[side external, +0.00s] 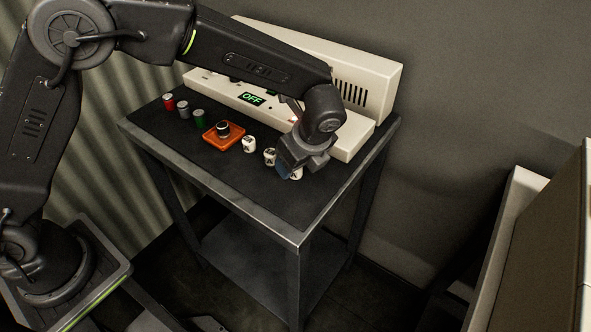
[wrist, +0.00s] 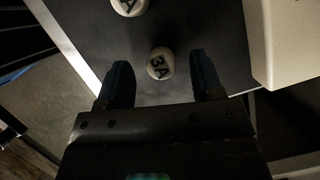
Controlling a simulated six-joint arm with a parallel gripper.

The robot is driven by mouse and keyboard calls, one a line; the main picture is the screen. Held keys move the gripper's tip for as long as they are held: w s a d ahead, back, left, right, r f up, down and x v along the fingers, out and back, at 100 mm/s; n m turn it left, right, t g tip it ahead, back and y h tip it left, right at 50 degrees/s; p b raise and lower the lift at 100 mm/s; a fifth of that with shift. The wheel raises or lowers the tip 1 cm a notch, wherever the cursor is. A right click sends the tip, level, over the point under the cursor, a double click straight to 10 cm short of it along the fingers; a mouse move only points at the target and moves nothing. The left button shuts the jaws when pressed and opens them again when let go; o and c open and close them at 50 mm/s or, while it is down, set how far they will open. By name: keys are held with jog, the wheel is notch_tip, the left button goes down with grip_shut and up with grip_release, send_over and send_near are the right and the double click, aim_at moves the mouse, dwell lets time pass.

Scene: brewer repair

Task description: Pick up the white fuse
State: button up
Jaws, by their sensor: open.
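Three white fuses stand in a row on the dark table top: one nearest the orange tray (side external: 249,144), a middle one (side external: 270,156), and one at the right (side external: 296,174) that my gripper partly hides. My gripper (side external: 285,171) points down over the right end of the row. In the wrist view my gripper (wrist: 161,76) is open, with a blue-black finger on each side. A white fuse marked 3A (wrist: 160,63) sits between the fingertip lines, with gaps on both sides. Another white fuse (wrist: 129,5) is cut off at the top edge.
An orange tray (side external: 211,140) holds a dark round part (side external: 223,128). Red (side external: 168,102), grey (side external: 183,108) and green (side external: 199,119) cylinders stand further left. The cream brewer (side external: 358,136), its display (side external: 252,98) reading OFF, lies along the back. The table front (side external: 270,205) is clear.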

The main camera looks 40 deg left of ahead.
jog(key=shift+a+f, duration=0.2)
jog(key=shift+f, duration=0.45)
jog(key=shift+c, duration=0.3)
jog(key=shift+w, duration=0.1)
jog(key=c, duration=0.9)
